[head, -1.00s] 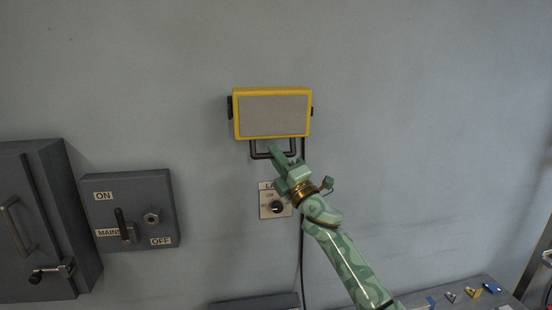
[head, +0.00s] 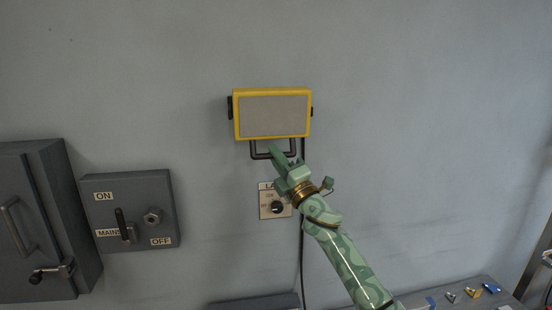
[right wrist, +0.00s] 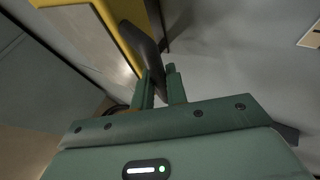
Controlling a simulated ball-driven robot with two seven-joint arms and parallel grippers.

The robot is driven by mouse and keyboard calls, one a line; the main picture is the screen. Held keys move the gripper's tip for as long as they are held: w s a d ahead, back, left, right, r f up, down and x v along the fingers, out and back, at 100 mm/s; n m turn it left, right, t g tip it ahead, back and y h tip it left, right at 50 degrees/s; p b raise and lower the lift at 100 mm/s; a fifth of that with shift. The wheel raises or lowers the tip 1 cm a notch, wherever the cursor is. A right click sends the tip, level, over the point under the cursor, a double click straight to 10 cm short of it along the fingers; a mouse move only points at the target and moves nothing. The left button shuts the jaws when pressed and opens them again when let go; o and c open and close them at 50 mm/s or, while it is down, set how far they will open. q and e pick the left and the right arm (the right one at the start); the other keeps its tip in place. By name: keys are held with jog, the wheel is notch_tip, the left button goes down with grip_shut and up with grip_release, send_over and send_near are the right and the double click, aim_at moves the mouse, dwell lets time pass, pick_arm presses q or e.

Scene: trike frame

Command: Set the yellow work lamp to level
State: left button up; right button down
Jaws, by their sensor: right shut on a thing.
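The yellow work lamp (head: 236,128) is mounted on the grey wall, with its pale face (head: 272,115) towards me. A dark U-shaped handle (head: 253,149) hangs below its lower edge. My right gripper (head: 280,158) is at the middle of this handle, from below. In the right wrist view, the fingers of my right gripper (right wrist: 160,88) are shut on the dark handle (right wrist: 141,48), with the lamp's yellow edge (right wrist: 113,32) beyond it. The fingers hide part of the handle in the head view. I cannot tell the lamp's exact tilt. My left gripper is not in view.
A labelled plate with a dark knob (head: 277,206) sits on the wall below the lamp. A black cable (head: 302,262) runs down beside it. A mains switch box (head: 133,190) and a grey cabinet (head: 50,170) are at the left. The wall right of the lamp is clear.

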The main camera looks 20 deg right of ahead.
jog(key=shift+s+d+r, duration=0.1)
jog(key=shift+r, duration=0.55)
jog(key=c, duration=1.4)
grip_release()
jog(key=shift+s+f, duration=0.1)
jog(key=shift+f, duration=0.05)
jog(key=b+v, duration=0.5)
jog(key=v, duration=1.1)
jog(key=shift+f, duration=0.35)
jog(key=shift+f, duration=0.1)
